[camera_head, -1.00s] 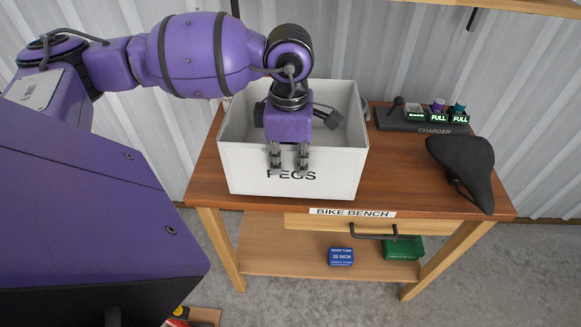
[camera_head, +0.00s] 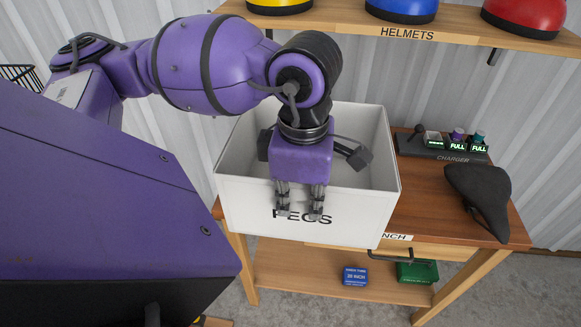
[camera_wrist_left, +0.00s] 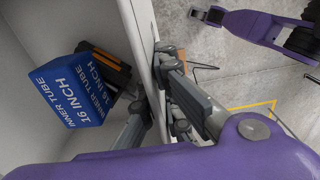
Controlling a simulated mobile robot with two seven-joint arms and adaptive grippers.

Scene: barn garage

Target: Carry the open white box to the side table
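The open white box (camera_head: 240,205), marked PEGS, is over the near left part of the wooden bike bench (camera_head: 425,205). Its front wall covers part of the bench's front edge and label, and it looks raised and slightly tilted. My left gripper (camera_head: 300,203) is at the middle of that front wall. In the left wrist view the wall (camera_wrist_left: 143,40) runs between the fingers (camera_wrist_left: 160,100), one inside and one outside; they look closed on it. A blue inner tube carton (camera_wrist_left: 72,92) and dark items lie inside the box. My right gripper and a separate side table do not show.
A charger (camera_head: 445,148) and a black bike saddle (camera_head: 480,198) are on the bench's right side. A shelf with helmets (camera_head: 400,12) hangs above. A blue tin (camera_head: 355,276) and a green case (camera_head: 417,271) sit on the lower shelf. Grey floor shows below.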

